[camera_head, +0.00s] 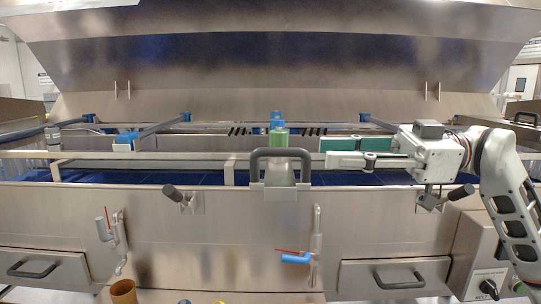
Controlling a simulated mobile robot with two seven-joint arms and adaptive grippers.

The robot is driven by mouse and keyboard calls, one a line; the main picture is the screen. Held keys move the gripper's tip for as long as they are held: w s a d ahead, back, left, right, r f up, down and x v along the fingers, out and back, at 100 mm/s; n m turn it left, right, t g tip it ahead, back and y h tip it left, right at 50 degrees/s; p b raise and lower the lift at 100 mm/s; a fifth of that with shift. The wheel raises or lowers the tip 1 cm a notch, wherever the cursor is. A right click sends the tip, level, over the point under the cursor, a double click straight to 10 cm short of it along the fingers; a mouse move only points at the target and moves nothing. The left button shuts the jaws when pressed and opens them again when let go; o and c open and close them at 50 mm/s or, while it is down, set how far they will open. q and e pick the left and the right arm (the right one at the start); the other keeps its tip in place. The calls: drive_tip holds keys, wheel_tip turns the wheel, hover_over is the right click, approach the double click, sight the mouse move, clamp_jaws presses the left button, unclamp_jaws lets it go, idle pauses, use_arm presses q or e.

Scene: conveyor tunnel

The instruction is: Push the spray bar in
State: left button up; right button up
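What looks like the spray bar (278,137) is at the centre in the head view. It is a green piece with a blue end, running away from me over the conveyor. My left gripper is not in view.
A metal rail (130,163) runs across the front above the blue belt (130,178). The raised hood (275,65) is behind.

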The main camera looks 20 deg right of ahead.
sight(293, 152)
drive_tip(key=p+x, duration=0.1)
drive_tip(key=x, duration=0.5)
drive_tip(key=shift+a+p, duration=0.2)
drive_tip(key=shift+p, duration=0.2)
drive_tip(key=shift+w+a, duration=0.15)
drive_tip(key=shift+a, duration=0.35)
clamp_jaws()
